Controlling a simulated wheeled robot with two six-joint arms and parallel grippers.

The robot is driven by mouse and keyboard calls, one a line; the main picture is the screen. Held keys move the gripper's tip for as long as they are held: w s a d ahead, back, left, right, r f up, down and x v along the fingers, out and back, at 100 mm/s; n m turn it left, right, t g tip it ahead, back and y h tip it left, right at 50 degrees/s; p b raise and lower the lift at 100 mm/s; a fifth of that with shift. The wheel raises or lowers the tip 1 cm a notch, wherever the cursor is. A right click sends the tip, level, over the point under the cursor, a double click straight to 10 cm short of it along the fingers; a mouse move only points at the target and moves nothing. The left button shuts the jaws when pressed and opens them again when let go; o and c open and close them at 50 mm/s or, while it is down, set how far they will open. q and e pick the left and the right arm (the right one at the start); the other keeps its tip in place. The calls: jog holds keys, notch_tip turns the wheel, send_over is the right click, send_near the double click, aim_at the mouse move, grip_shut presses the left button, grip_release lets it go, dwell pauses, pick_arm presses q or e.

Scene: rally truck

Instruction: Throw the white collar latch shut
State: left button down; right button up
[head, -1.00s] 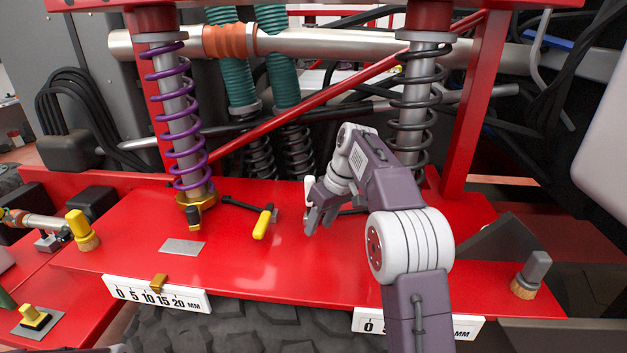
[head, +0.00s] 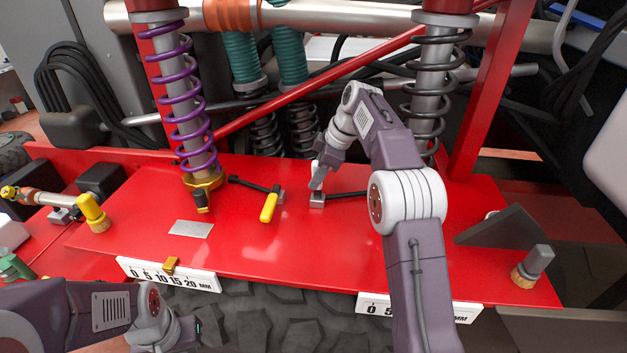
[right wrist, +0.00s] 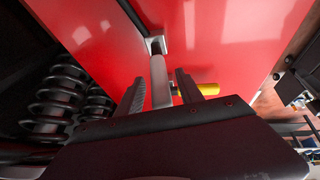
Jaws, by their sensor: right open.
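The white latch lever (head: 315,168) stands up from a small grey block (head: 317,200) on the red deck. A black rod (head: 350,194) runs right from the block toward the dark spring; the collar there is hidden behind my right arm. My right gripper (head: 318,180) is open at the lever. In the right wrist view the lever (right wrist: 160,80) shows as a pale bar between the two fingers of my right gripper (right wrist: 160,92), with no clear grip on it. My left arm is at the lower left; its gripper (head: 188,333) is mostly hidden, fingers unclear.
A similar yellow latch lever (head: 269,207) lies left of the white one, linked toward the purple spring (head: 178,95). A dark spring (head: 437,85) stands behind my right arm. Scales, yellow and grey knobs line the deck's front. The deck's middle front is clear.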

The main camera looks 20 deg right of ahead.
jog(key=shift+x, duration=1.5)
grip_shut()
